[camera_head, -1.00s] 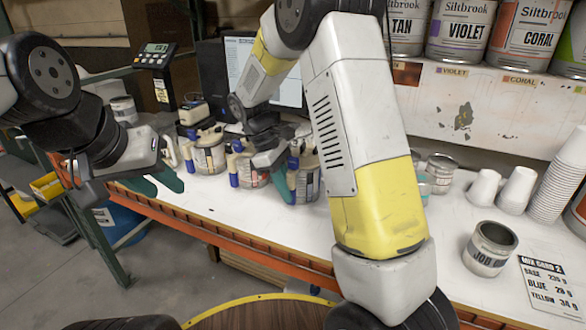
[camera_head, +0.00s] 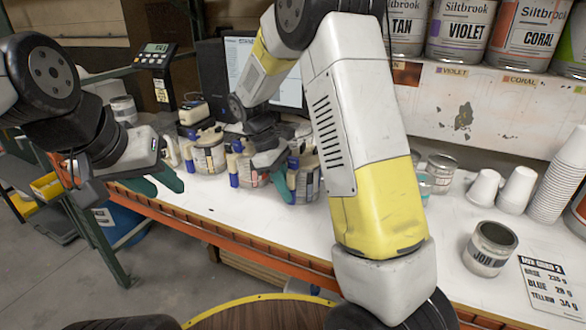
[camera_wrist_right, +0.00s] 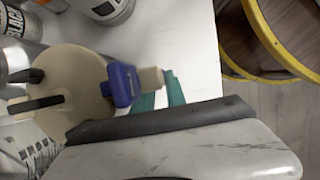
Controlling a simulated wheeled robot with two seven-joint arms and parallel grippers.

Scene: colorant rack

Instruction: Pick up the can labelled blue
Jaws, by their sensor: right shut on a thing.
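Several cans with cream lids and blue spouts stand in a row on the bench: a left can (camera_head: 209,158), a middle can (camera_head: 243,172) and a right can (camera_head: 310,185). Their labels are too small or covered to read, so I cannot tell which one is blue. My right gripper (camera_head: 283,184) is at the middle and right cans, its teal fingers partly hidden. In the right wrist view its fingers (camera_wrist_right: 160,98) are at the blue spout (camera_wrist_right: 122,85) of a cream-lidded can (camera_wrist_right: 70,85), shut on that part. My left gripper (camera_head: 158,184) is open and empty, left of the cans.
An open grey can (camera_head: 489,249), paper cups (camera_head: 483,187) and a printed mix card (camera_head: 550,285) are on the right of the bench. Large Siltbrook cans (camera_head: 460,30) stand on the shelf behind. The white bench front (camera_head: 290,235) is clear.

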